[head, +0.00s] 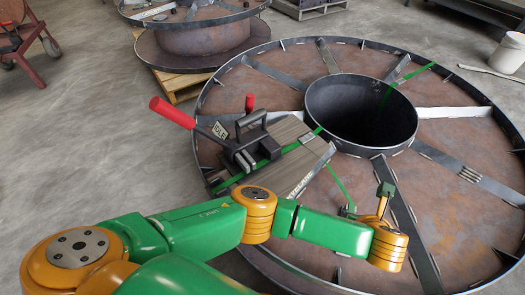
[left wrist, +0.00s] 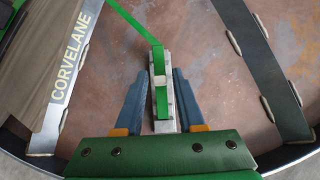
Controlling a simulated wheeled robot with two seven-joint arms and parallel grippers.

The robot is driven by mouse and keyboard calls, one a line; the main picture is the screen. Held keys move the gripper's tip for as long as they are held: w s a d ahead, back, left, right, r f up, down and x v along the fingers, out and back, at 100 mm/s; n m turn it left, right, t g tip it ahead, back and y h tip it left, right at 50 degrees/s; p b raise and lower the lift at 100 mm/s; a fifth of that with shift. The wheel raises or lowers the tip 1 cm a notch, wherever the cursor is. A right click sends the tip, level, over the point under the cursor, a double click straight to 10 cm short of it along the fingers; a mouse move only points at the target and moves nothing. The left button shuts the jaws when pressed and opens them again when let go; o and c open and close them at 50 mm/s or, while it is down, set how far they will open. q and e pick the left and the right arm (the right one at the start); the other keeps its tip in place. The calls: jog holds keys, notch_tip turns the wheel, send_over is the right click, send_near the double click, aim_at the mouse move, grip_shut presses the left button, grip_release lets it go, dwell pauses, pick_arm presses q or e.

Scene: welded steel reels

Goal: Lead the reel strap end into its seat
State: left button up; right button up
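The green reel strap (head: 340,187) runs from the tool area across the reel flange to my left gripper. In the left wrist view its end (left wrist: 162,102) lies over a narrow grey metal piece (left wrist: 157,72). In the head view my arm reaches over the front of the steel reel (head: 455,215), and the fingers are small and partly hidden. I cannot make out the seat clearly. My right gripper is not in view.
A tensioning tool (head: 243,145) with red handles sits on a grey board (head: 300,155) on the reel. The reel has raised spokes, a rim with upright tabs and a deep round hub (head: 362,112). Another reel (head: 205,35) on a pallet stands behind. A white bucket (head: 508,52) stands right.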

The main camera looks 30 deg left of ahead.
pick_arm(q)
jog(key=shift+p+v, duration=1.15)
jog(key=shift+v, duration=0.5)
jog(key=o, duration=0.6)
jog(key=shift+c, duration=0.2)
jog(key=o, duration=0.4)
jog(key=shift+o, duration=0.2)
